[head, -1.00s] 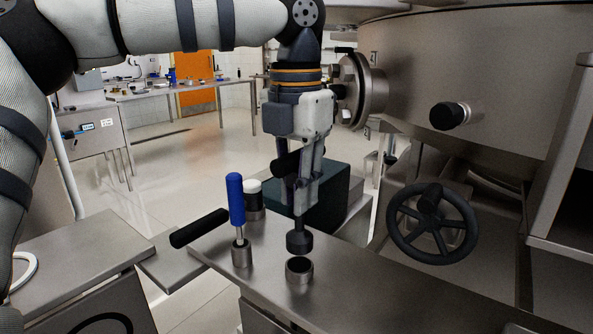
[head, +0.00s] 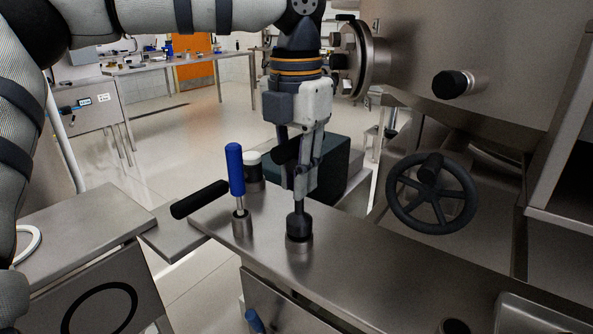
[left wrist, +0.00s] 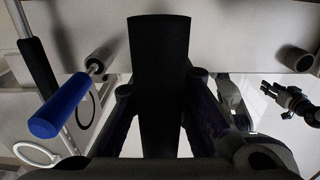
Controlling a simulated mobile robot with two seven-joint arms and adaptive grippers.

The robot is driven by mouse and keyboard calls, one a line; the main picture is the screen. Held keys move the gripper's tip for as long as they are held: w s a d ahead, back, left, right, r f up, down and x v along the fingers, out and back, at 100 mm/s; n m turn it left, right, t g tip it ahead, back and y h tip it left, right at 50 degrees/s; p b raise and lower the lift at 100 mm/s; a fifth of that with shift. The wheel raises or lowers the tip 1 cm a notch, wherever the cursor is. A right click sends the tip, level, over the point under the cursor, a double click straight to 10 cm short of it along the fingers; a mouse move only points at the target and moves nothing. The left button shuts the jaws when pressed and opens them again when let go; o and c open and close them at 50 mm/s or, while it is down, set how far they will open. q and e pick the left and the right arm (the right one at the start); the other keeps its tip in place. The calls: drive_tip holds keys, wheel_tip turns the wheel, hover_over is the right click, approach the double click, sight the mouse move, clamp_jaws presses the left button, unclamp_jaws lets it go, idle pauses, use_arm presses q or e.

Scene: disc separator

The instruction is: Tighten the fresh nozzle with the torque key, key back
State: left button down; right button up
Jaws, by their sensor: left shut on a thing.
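My left gripper (head: 300,190) is shut on a dark tool, which I take to be the torque key (head: 299,224). The key is upright, and its round black head is at the mouth of a short metal cup (head: 300,246) on the steel bench. The head hides the cup's inside, so I cannot tell how deep it sits. In the left wrist view the key's black handle (left wrist: 160,80) stands between my fingers. I cannot make out a nozzle for certain.
A blue-handled tool (head: 235,170) stands upright in a metal holder (head: 241,225) left of the key. A black bar handle (head: 200,199) and a white-topped dark container (head: 252,172) are near it. A handwheel (head: 432,195) is to the right.

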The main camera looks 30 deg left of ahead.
use_arm(q)
drive_tip(key=shift+f, duration=0.75)
drive_tip(key=shift+f, duration=0.6)
drive_tip(key=c, duration=1.5)
unclamp_jaws()
drive_tip(key=shift+f, duration=0.15)
drive_tip(key=shift+o, duration=0.2)
wheel_tip(320, 180, up, 16)
drive_tip(key=shift+s, duration=0.1)
